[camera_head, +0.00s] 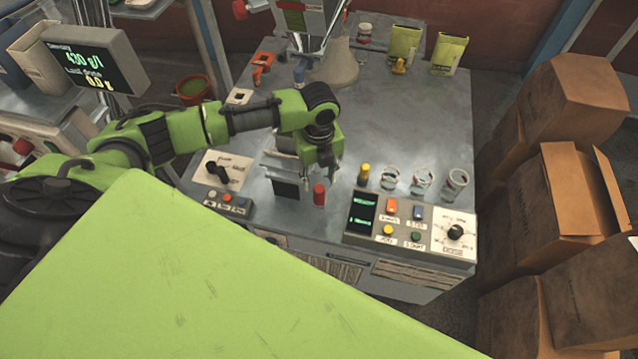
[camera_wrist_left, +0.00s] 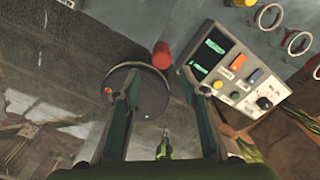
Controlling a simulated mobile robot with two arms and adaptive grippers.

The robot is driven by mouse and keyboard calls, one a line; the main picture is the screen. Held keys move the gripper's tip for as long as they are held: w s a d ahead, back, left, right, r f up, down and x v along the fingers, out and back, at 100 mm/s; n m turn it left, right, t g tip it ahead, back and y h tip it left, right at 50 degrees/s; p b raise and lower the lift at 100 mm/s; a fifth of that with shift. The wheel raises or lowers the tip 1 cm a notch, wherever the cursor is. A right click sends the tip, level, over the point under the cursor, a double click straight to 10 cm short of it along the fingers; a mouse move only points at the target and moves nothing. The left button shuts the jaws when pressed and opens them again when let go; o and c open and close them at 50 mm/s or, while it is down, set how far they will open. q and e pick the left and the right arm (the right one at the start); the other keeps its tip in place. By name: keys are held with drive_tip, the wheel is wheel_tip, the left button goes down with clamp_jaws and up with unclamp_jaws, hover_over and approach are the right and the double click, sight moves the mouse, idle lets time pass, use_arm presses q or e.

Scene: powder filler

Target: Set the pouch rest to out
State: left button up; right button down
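My left gripper (camera_head: 320,164) points down over the front middle of the metal bench, just behind a red cylinder (camera_head: 319,195). In the left wrist view its two fingers (camera_wrist_left: 161,88) are apart with nothing held between them. A round dark plate (camera_wrist_left: 148,102) with a small orange dot lies below the fingers, partly covered by one of them. The red cylinder (camera_wrist_left: 162,55) stands at this plate's edge. A grey bracket with a dark front (camera_head: 286,188) is left of the gripper in the head view. I cannot tell which part is the pouch rest or how it is set.
A control panel (camera_head: 378,236) with buttons and a dial is right of the gripper, with glass jars (camera_head: 421,182) behind it. A switch box (camera_head: 222,175) is to the left. Cardboard boxes (camera_head: 575,190) stack at the right.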

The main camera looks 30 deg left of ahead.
use_arm(q)
drive_tip(key=shift+r, duration=2.25)
drive_tip(key=shift+d, duration=0.1)
